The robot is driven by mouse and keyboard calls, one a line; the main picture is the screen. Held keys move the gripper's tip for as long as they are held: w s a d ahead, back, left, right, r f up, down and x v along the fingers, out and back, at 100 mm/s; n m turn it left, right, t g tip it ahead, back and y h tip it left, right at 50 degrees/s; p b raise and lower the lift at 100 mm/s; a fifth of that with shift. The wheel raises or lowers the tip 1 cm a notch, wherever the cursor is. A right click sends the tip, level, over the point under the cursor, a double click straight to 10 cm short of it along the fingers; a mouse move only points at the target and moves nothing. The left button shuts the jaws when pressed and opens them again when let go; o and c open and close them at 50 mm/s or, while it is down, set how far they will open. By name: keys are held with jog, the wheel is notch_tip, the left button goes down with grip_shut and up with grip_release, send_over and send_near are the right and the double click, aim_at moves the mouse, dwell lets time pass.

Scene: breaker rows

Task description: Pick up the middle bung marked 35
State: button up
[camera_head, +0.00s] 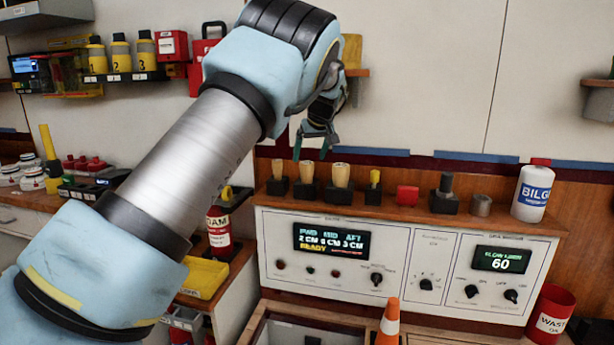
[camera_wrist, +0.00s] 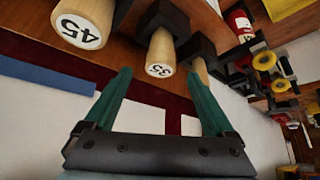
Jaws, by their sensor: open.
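The bung marked 35 (camera_wrist: 160,52) is a pale wooden plug in a dark holder, the middle one of three in the wrist view. In the head view the middle bung (camera_head: 307,172) stands upright on the wooden shelf. My gripper (camera_head: 313,147) is open and empty, just above the bungs. In the wrist view the green fingertips (camera_wrist: 158,76) lie apart to either side of the 35 end face, not visibly touching it. A wider bung marked 45 (camera_wrist: 82,24) is on the left. A narrower bung (camera_wrist: 200,70) is partly hidden behind the right finger.
The shelf (camera_head: 400,212) also holds a yellow-topped piece (camera_head: 374,180), a red block (camera_head: 407,194), a black knob piece (camera_head: 445,193), a metal cup (camera_head: 481,205) and a white bilge bottle (camera_head: 533,190). A control panel (camera_head: 400,265) is below. The wall rises behind.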

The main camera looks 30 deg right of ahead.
aim_at(307, 163)
jog(key=x, duration=0.5)
jog(key=shift+p, duration=0.4)
grip_shut()
jog(key=shift+r, duration=0.1)
